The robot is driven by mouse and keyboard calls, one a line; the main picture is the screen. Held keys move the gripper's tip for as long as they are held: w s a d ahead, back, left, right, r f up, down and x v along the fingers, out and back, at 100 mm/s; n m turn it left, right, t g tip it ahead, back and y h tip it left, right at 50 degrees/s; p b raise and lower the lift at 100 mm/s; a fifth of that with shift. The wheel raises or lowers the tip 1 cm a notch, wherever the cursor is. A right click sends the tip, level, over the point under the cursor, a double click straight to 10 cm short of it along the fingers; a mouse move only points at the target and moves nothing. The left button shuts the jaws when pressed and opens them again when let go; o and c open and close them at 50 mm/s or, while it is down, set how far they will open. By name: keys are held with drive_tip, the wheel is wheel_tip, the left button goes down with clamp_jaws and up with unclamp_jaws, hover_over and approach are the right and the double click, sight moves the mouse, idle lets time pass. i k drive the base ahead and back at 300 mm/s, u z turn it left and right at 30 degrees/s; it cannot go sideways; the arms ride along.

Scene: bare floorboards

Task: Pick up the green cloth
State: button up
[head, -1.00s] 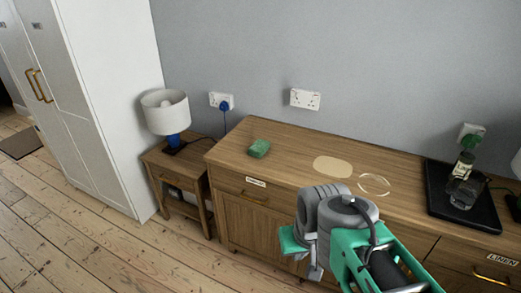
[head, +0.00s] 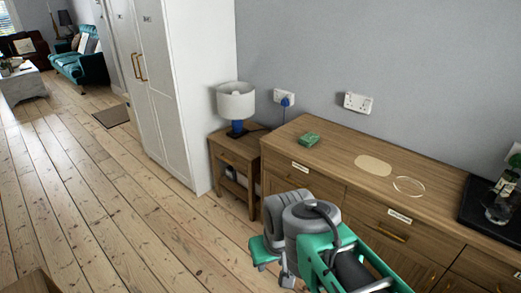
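The green cloth (head: 309,139) is a small folded block lying on top of the wooden sideboard (head: 330,153), near its left end. My gripper (head: 262,252) is in front of the sideboard, low in the head view, apart from the cloth and nearer to me. Its green finger part shows at the left of the grey wrist. The fingertips are too small and turned away to tell whether they are open or shut.
A bedside table (head: 232,160) with a lamp (head: 236,104) stands left of the sideboard, beside a white wardrobe (head: 187,90). A pale oval mat (head: 373,165), a clear ring (head: 408,186) and a black tray (head: 478,211) lie on the sideboard.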

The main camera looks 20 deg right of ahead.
sight(308, 140)
drive_tip(key=u, duration=0.55)
drive_tip(key=i, duration=1.9)
drive_tip(key=z, duration=1.2)
drive_tip(key=i, duration=1.1)
drive_tip(key=z, duration=0.85)
